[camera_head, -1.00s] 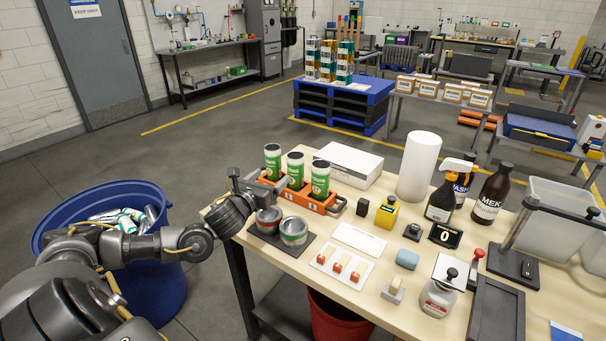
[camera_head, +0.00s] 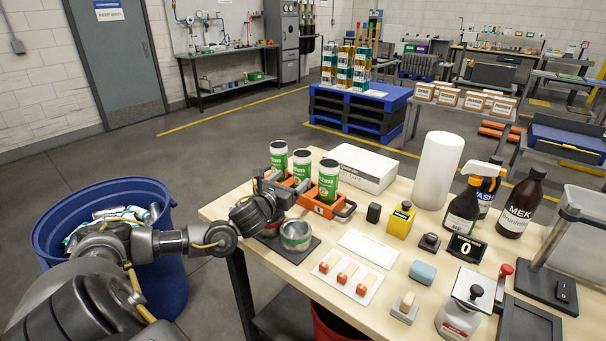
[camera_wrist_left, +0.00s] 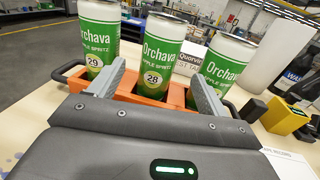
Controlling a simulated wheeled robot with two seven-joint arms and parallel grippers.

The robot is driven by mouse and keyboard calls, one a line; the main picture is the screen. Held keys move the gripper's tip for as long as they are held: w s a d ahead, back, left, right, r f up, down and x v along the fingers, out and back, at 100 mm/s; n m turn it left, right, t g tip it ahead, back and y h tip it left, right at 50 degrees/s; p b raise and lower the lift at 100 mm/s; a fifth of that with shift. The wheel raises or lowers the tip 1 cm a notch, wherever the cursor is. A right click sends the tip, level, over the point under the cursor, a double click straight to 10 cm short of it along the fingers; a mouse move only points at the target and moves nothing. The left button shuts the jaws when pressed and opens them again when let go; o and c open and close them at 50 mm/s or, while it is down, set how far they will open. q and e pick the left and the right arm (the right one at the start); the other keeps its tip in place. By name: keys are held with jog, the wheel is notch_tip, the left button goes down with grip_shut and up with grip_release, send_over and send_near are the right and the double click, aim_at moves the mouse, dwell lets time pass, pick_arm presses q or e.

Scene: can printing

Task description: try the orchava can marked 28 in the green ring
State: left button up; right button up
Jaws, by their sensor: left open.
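Three green-and-white Orchava cans stand upright in an orange carrier (camera_head: 318,208). The middle can (camera_head: 302,166) reads 28 in the left wrist view (camera_wrist_left: 160,60). The can on its left (camera_wrist_left: 98,40) reads 29; the number of the right can (camera_wrist_left: 222,70) is hidden by a finger. My left gripper (camera_head: 272,187) is at the carrier's near side. Its fingers (camera_wrist_left: 160,88) are open, pointing at can 28, one to either side of it in the picture; contact cannot be told. The green ring (camera_head: 296,233) sits on a dark mat beside a red ring (camera_head: 270,231), partly behind my gripper.
A white box (camera_head: 356,167) stands behind the carrier. A black block (camera_head: 374,213) and a yellow block (camera_head: 400,220) stand to its right. A white card (camera_head: 368,247) and a tray with red-tipped pieces (camera_head: 346,276) lie in front. A blue bin (camera_head: 60,215) stands left of the table.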

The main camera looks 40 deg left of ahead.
aim_at(298, 173)
pick_arm(q)
jog(key=w, duration=0.2)
jog(key=shift+w+a, duration=0.2)
jog(key=shift+w, duration=0.2)
jog(key=shift+w+r+p, duration=0.1)
jog(key=shift+p, duration=0.2)
jog(key=w+p, duration=0.1)
jog(key=w, duration=0.1)
jog(key=w+a+p, duration=0.1)
jog(key=w, duration=0.1)
jog(key=shift+w, duration=0.4)
jog(key=shift+c, duration=0.3)
jog(key=c, duration=1)
